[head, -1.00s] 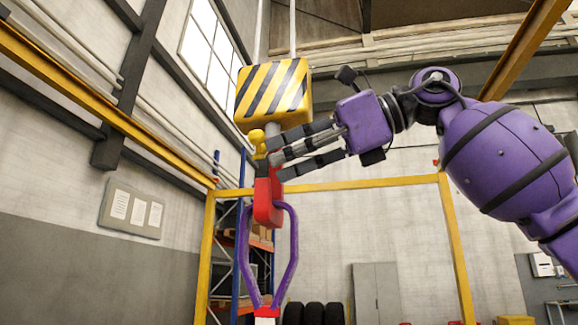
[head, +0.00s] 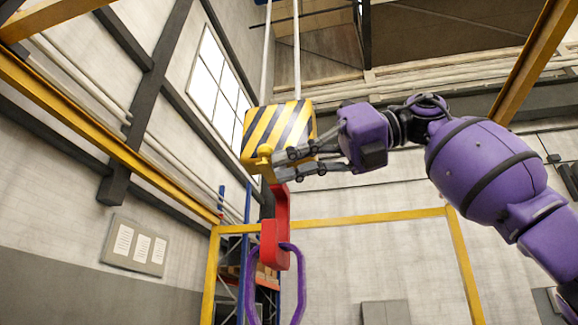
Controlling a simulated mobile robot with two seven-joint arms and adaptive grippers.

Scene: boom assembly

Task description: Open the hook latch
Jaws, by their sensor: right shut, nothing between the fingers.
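A red hook (head: 282,208) hangs below a yellow and black striped block (head: 280,130). A purple sling (head: 252,285) passes through the hook's lower end. The fingers cover part of the hook's neck. My left gripper is not in view.
Two pale lines (head: 297,50) rise from the block. A yellow frame (head: 370,217) stands behind the hook, with blue shelving uprights at its left. A notice board (head: 135,246) is on the left wall. The space left of the hook looks free.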

